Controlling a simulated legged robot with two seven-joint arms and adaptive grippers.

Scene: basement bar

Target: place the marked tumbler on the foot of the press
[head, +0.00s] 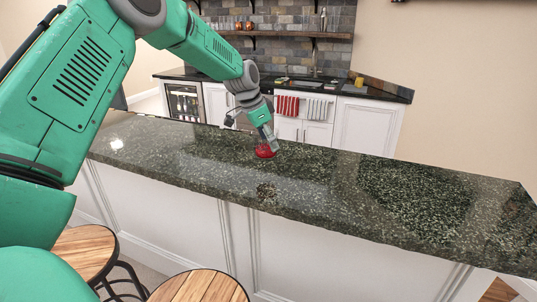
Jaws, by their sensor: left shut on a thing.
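My left gripper (268,146) reaches down to the bar counter (400,200) near its far edge. It is shut at a small red thing (264,152), which is low at the counter top and partly hidden by the fingers. I cannot tell whether this red thing is the tumbler or part of the press. No mark on a tumbler can be made out, and no press can be told apart clearly. My right gripper is not in view.
The dark speckled counter is clear to the right and in front of the gripper. Two wooden stools (200,288) stand on the near side. Behind are white cabinets (365,124), red striped towels (287,106), a yellow item (359,82) and a wall shelf (285,34).

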